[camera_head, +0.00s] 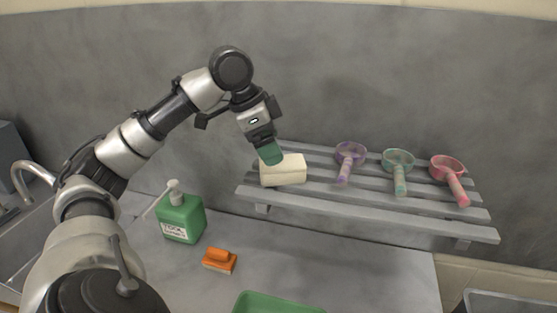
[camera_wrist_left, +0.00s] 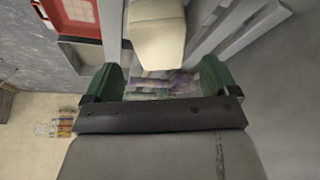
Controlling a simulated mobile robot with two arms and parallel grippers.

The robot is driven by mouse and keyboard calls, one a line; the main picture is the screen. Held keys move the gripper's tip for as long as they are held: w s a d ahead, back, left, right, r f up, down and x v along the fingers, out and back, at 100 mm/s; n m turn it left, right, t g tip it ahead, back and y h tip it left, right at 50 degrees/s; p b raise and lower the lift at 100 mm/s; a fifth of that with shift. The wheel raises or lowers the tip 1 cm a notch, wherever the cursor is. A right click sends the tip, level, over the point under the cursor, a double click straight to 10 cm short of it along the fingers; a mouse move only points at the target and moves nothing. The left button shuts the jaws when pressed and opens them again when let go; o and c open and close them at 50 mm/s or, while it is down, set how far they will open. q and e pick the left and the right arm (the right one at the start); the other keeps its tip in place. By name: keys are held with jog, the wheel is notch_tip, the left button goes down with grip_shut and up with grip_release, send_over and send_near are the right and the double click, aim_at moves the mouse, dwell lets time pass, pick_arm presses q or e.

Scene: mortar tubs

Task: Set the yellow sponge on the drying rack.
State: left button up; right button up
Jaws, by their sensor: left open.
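The pale yellow sponge (camera_head: 284,173) lies on the left end of the grey slatted drying rack (camera_head: 370,213). My left gripper (camera_head: 271,156) is at the sponge's upper left edge, with its green fingers pointing down. In the left wrist view its two green fingers (camera_wrist_left: 160,78) are spread wide, with nothing clamped between them. The sponge (camera_wrist_left: 157,30) shows there just past the fingertips, beside pale rack slats (camera_wrist_left: 232,28). I cannot tell whether a finger still touches the sponge. My right gripper is not in view.
Purple (camera_head: 349,158), green (camera_head: 399,168) and red (camera_head: 452,178) strainers lie on the rack to the right. A sink with a tap (camera_head: 35,172) is at left.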

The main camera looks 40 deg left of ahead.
pick_arm(q)
jog(key=v, duration=0.5)
jog(key=shift+s+a+r, duration=0.1)
jog(key=shift+r, duration=0.3)
